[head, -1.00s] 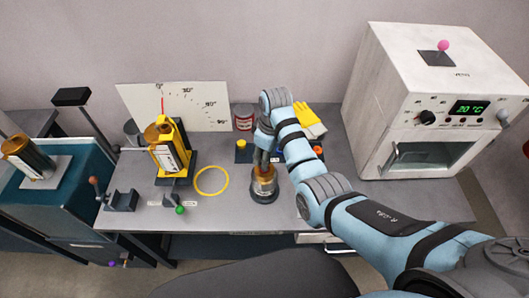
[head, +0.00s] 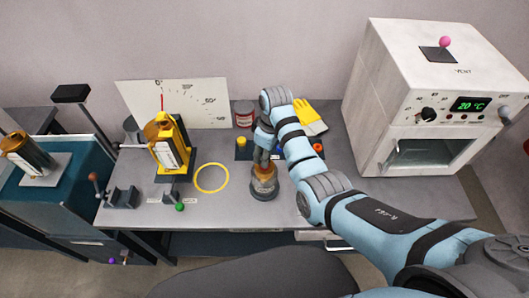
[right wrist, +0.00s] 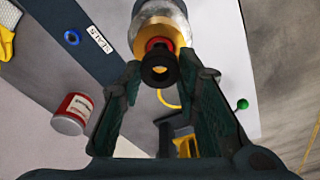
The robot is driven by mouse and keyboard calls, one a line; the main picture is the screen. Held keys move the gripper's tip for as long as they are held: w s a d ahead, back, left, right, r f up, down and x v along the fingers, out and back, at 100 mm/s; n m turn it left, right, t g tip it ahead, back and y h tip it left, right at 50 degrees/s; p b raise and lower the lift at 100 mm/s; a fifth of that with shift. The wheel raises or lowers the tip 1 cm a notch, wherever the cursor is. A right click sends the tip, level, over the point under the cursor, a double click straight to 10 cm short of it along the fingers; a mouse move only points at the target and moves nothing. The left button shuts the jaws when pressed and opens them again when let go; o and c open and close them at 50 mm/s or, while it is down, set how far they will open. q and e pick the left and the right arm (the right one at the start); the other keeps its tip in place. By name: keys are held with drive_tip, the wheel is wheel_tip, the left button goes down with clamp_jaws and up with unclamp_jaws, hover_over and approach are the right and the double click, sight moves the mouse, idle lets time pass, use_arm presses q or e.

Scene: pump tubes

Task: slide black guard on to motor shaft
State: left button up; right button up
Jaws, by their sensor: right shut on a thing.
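The motor (head: 263,189) stands upright on the grey bench, a grey cylinder with an orange-gold top; its gold end also shows in the right wrist view (right wrist: 174,30). My right gripper (head: 264,160) points down right over it. In the right wrist view, my right gripper (right wrist: 166,72) is shut on the black guard (right wrist: 150,76), a short black ring with a hole. A red ring and the gold motor top show just behind the guard. Whether the guard touches the shaft, I cannot tell. The shaft itself is hidden. My left gripper is not in view.
A yellow ring (head: 211,191) is drawn on the bench left of the motor. A dark parts strip (head: 243,155), a red-and-white can (head: 244,114) and yellow gloves (head: 309,117) lie behind. A white oven (head: 378,90) stands right.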

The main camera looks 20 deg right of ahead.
drive_tip(key=shift+f+b, duration=0.55)
drive_tip(key=shift+f, duration=0.5)
drive_tip(key=o, duration=0.9)
drive_tip(key=shift+r, duration=0.1)
drive_tip(key=r, duration=0.7)
drive_tip(key=shift+s+d+r, duration=0.2)
drive_tip(key=shift+s+d, duration=0.15)
drive_tip(key=shift+f, duration=0.15)
